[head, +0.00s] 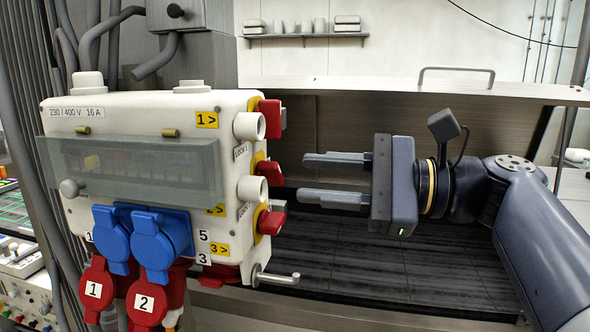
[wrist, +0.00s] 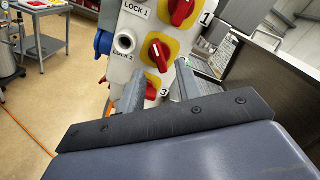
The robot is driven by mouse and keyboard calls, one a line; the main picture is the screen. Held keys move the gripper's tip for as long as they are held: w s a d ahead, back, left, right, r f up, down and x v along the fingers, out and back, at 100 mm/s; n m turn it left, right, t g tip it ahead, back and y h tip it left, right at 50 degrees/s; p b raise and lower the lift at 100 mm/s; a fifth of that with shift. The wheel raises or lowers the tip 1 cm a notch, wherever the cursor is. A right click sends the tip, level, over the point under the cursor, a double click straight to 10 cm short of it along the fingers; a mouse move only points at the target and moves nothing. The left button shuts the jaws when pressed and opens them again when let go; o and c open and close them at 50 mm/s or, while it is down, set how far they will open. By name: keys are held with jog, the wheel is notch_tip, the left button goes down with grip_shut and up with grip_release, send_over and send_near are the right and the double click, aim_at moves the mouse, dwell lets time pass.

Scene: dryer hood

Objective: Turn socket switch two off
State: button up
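The white socket box (head: 150,105) stands at left, with red rotary switches on yellow plates along its right side. Socket switch two (head: 270,173) is the middle one, level with the gap between my fingers. In the wrist view switch two (wrist: 160,56) shows just beyond the fingertips, its red handle roughly upright with a slight tilt. Switch one (head: 270,118) is above it and switch three (head: 271,222) below. My gripper (head: 303,179) is open and empty, to the right of the switches and apart from them. In the wrist view its fingers (wrist: 158,84) partly frame switch three (wrist: 154,88).
White lock cylinders (head: 250,126) protrude beside the switches. A metal peg (head: 276,277) sticks out below switch three. Blue plugs (head: 160,245) and red plugs (head: 146,304) hang at the front. A dark recessed bench (head: 400,265) lies below my arm, under a metal hood (head: 400,90).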

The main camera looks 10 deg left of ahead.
aim_at(282, 176)
jog(key=shift+w+a+p, duration=0.15)
jog(key=shift+a+p, duration=0.25)
jog(key=shift+a, duration=1.85)
grip_shut()
